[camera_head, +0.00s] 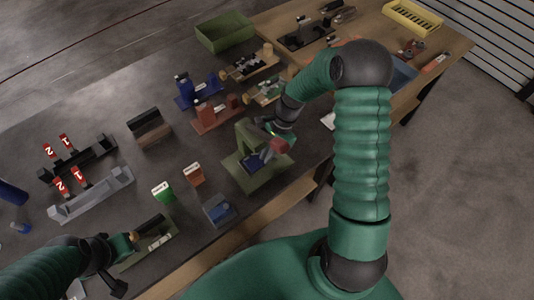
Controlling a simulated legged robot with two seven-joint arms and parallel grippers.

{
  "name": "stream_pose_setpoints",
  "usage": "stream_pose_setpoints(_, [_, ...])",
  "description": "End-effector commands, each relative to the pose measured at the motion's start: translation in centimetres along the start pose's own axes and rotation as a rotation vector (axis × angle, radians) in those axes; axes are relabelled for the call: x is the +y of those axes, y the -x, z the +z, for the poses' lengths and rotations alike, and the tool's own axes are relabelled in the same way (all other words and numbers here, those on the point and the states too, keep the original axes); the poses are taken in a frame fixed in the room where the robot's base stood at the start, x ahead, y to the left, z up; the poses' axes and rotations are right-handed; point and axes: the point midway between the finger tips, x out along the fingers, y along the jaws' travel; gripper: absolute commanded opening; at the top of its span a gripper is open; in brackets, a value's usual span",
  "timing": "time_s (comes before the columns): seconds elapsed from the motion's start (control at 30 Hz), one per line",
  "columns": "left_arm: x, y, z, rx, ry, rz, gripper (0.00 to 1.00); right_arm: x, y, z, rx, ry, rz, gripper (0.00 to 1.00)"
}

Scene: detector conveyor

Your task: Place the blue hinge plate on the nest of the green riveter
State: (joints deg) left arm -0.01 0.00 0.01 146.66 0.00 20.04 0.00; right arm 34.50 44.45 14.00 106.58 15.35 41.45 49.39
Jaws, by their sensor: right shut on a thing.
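The green riveter (244,135) stands on the dark bench near the middle, with a green base. A small dark blue piece, which looks like the blue hinge plate (254,163), shows at its nest, below the upright frame. My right gripper (268,152) reaches in from the right and is shut on the plate at the nest. The fingertips are small and partly hidden, so I cannot tell whether the plate rests flat. My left gripper (121,263) is low at the left, beside a green fixture with a wooden knob (150,241); its finger opening is unclear.
A grey bin with blue pieces (220,210) stands in front of the riveter. Green (163,192) and brown (194,174) labelled blocks are left of it. Blue (198,92) and red (216,115) fixtures stand behind. A green bin (225,32) is at the back.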

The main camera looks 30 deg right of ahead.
Motion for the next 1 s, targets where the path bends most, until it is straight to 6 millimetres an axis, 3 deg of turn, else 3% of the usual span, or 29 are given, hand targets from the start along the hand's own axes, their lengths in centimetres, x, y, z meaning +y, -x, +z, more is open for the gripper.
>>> stream_pose_setpoints(0.3, [0.0,-0.2,0.1,-0.001,0.0,0.0,0.36,0.0,-0.7,-0.2,-0.002,-0.002,0.005,0.0])
stream_pose_setpoints(0.33, [0.0,-0.2,0.1,-0.001,0.0,0.0,0.36,0.0,-0.6,-0.2,-0.001,-0.002,0.005,0.13])
stream_pose_setpoints(0.5, [0.0,-0.2,0.1,-0.001,0.0,0.0,0.36,0.1,-0.5,-0.2,-0.001,-0.002,0.004,0.32])
stream_pose_setpoints(0.83, [0.0,0.0,0.0,0.0,0.0,0.0,0.36,0.0,0.0,-0.1,-0.001,-0.001,0.003,0.32])
stream_pose_setpoints(1.0, [0.0,-0.4,0.1,0.0,0.0,0.0,0.36,-0.1,3.1,-0.2,0.003,-0.001,0.0,0.32])
